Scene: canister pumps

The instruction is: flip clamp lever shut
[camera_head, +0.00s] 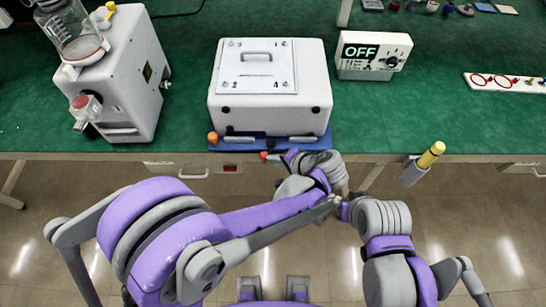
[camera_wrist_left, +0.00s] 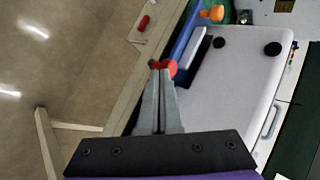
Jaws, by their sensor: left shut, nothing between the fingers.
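A white box (camera_head: 270,112) with a numbered lid stands on a blue base (camera_head: 325,141) at the table's front edge. Grey bars line the base's front, with an orange knob (camera_head: 213,138) at its left end. The orange knob also shows in the left wrist view (camera_wrist_left: 213,13). My left gripper (camera_head: 272,158) is shut and empty at the front of the base. In the left wrist view its fingertips (camera_wrist_left: 160,75) are at a red knob (camera_wrist_left: 171,68); contact is unclear. The lever's body is mostly hidden. My right arm is at the right; its fingers cannot be made out.
A white canister machine (camera_head: 135,75) stands at the left. A box marked OFF (camera_head: 358,73) stands behind right. A white strip with red rings (camera_head: 505,82) lies at the far right. A yellow-topped grey cylinder (camera_head: 415,172) is at the front edge. Green tabletop between them is clear.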

